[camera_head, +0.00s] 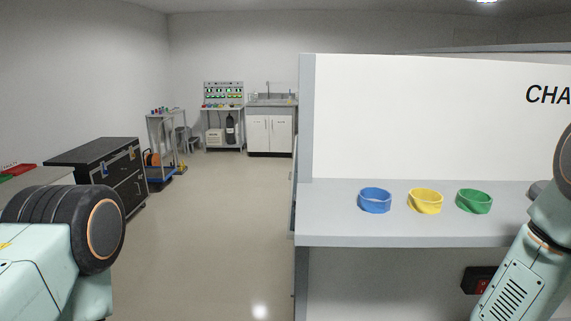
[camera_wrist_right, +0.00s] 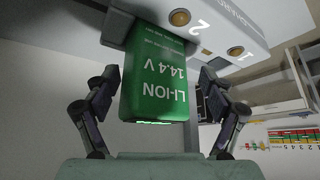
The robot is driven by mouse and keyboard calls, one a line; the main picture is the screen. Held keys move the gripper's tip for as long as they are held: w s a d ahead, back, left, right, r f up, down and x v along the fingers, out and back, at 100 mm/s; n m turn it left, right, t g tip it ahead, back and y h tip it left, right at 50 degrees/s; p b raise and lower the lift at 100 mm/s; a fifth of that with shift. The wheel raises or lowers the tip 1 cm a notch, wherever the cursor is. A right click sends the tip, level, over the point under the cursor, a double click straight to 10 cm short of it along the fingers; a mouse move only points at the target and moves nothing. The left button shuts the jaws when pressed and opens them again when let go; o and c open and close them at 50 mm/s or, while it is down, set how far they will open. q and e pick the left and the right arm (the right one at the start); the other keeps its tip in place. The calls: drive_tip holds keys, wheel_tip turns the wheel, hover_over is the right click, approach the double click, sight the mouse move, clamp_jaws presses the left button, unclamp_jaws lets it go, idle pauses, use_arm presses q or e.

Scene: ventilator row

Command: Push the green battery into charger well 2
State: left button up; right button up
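The green battery (camera_wrist_right: 160,85), marked LI-ION 14.4 V, appears upside down in the right wrist view. Its far end meets the pale charger (camera_wrist_right: 245,22) beside the number 2; how deep it sits in well 2 is hidden. The battery's near end is a little way from the gripper's palm. In the head view only links of my arms show; my left gripper is out of view, and so are the battery and charger.
Blue (camera_head: 374,201), yellow (camera_head: 425,202) and green (camera_head: 474,202) rings sit on the grey counter (camera_head: 400,233) before a white panel (camera_head: 400,120). A black cabinet (camera_head: 110,170) stands at left. The floor (camera_head: 215,230) between is clear.

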drive_tip(key=shift+o, duration=1.4)
drive_tip(key=shift+a, duration=0.15)
drive_tip(key=shift+s+r, duration=0.1)
drive_tip(key=shift+r, duration=0.05)
drive_tip(key=shift+d, duration=0.2)
drive_tip(key=shift+s+d+r, duration=0.1)
drive_tip(key=shift+d+r, duration=0.05)
drive_tip(key=shift+r, duration=0.35)
drive_tip(key=v, duration=0.6)
drive_tip(key=shift+s, duration=0.2)
drive_tip(key=shift+s+r, duration=0.1)
drive_tip(key=shift+s, duration=0.05)
